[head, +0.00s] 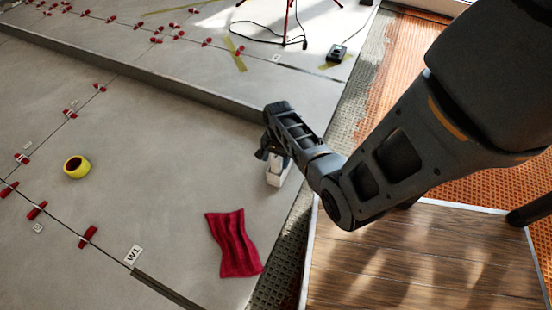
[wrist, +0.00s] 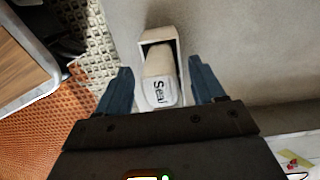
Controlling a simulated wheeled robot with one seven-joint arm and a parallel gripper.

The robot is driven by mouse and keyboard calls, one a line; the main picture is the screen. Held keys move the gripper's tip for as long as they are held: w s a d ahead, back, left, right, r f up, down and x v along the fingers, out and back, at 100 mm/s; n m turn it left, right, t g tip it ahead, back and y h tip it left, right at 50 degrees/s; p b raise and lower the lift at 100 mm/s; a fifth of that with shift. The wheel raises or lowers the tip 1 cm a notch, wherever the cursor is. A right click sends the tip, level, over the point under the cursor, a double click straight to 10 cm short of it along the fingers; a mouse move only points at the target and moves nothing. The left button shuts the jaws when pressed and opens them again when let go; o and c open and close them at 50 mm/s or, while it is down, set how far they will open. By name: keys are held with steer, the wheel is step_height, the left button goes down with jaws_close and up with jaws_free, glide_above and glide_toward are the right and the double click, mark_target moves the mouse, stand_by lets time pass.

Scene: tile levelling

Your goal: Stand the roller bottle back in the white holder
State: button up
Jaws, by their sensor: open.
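The roller bottle (wrist: 159,90), pale with "Seal" lettered on it, shows in the wrist view between the two blue fingers of my gripper (wrist: 160,85). One end of it lies within the outline of the white holder (wrist: 146,36), whose rim and dark inside show around it. Whether the bottle is fully seated or tilted I cannot tell. The fingers stand apart, with gaps on both sides of the bottle. In the head view my gripper (head: 268,150) is over the white holder (head: 274,180) near the slab's right edge, and my arm mostly hides the bottle.
A crumpled red cloth (head: 234,243) lies in front of the holder. A yellow tape roll (head: 77,167) and red levelling clips (head: 88,236) are on the grey tiles to the left. A raised step (head: 190,88) runs behind. A wooden-topped platform (head: 420,265) stands at right.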

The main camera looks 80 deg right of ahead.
step_height(320, 180, up, 12)
steer(key=p, duration=0.6)
steer(key=s+a+r+n+t+h, duration=0.1)
steer(key=a+r+n+t+h, duration=0.3)
steer(key=a, duration=0.6)
steer(key=a+n+t, duration=0.1)
steer(key=a+n, duration=0.4)
steer(key=a, duration=0.5)
steer(key=s+a+r+n+t+y, duration=0.1)
steer(key=s+a+r+n+t, duration=0.2)
steer(key=r, duration=0.7)
steer(key=s+a+r+n+t+y, duration=0.1)
steer(key=s+a+r+n+t, duration=0.2)
steer(key=r, duration=0.7)
steer(key=s+a+r+n+t+y, duration=0.1)
steer(key=s+a+r+n+t, duration=0.2)
steer(key=r, duration=0.7)
steer(key=a+n, duration=0.2)
steer(key=shift+s+a+n+t, duration=0.15)
steer(key=shift+a+n+t, duration=0.05)
steer(key=shift+n+t, duration=0.2)
step_height(320, 180, up, 24)
steer(key=p, duration=2.3)
steer(key=shift+p, duration=0.35)
